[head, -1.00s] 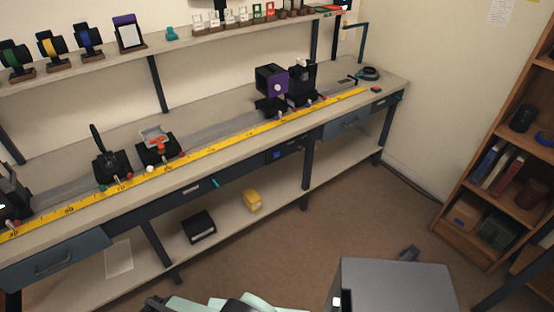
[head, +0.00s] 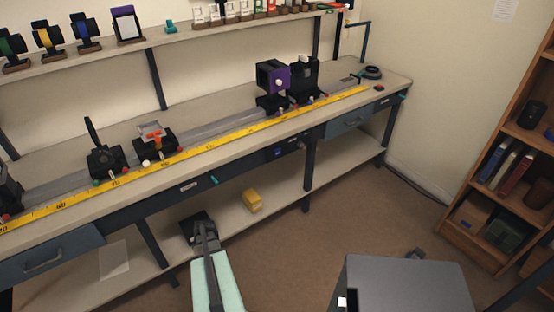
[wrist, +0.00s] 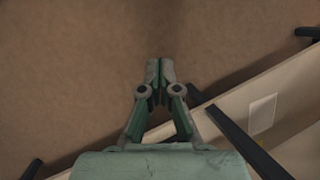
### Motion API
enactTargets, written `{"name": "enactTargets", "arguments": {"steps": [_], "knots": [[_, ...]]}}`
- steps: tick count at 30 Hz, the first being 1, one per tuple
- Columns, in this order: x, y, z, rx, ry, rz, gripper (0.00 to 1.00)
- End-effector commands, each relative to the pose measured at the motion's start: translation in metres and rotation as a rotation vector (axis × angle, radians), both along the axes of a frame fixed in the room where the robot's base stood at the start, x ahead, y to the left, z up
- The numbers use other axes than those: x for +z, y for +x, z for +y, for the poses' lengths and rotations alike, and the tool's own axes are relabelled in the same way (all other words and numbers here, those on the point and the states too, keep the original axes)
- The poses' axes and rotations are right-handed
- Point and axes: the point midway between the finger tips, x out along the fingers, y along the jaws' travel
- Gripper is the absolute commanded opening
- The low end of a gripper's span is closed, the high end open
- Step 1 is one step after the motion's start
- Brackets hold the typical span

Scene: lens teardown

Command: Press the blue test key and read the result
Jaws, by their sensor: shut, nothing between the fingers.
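A small blue patch (head: 277,154), possibly the blue test key, shows on a dark panel in the bench's front face, left of the middle leg. It is too small to read any result there. My gripper (head: 203,226) is below and left of it, in front of the bench, overlapping the dark box on the lower shelf in the picture. In the wrist view my gripper (wrist: 160,68) is shut and empty, with brown floor behind its fingertips. The blue patch is not in the wrist view.
The bench top carries a rail with black mounts, a purple-sided device (head: 273,78) and a yellow ruler (head: 210,142). A yellow box (head: 252,200) sits on the lower shelf. A grey block (head: 405,285) stands at the front. A bookcase (head: 450,225) is at right.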

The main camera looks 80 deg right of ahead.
Motion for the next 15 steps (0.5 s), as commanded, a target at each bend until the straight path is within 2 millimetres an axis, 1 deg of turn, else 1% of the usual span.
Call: {"name": "enactTargets", "arguments": {"steps": [1, 5, 6, 8, 9, 11, 12, 14, 15], "knots": [[-0.004, -0.004, -0.023, -0.048, 0.0, -0.018, 0.0], [0.0, -0.017, -0.069, -0.154, -0.002, -0.064, 0.0], [0.001, -0.022, -0.083, -0.188, -0.002, -0.079, 0.0], [0.004, -0.031, -0.105, -0.237, -0.003, -0.102, 0.0], [0.006, -0.037, -0.119, -0.269, -0.004, -0.118, 0.0], [0.009, -0.048, -0.14, -0.318, -0.004, -0.142, 0.0], [0.012, -0.056, -0.155, -0.35, -0.007, -0.158, 0.0], [0.017, -0.069, -0.176, -0.399, -0.008, -0.183, 0.0], [0.02, -0.078, -0.191, -0.431, -0.009, -0.202, 0.0]]}}
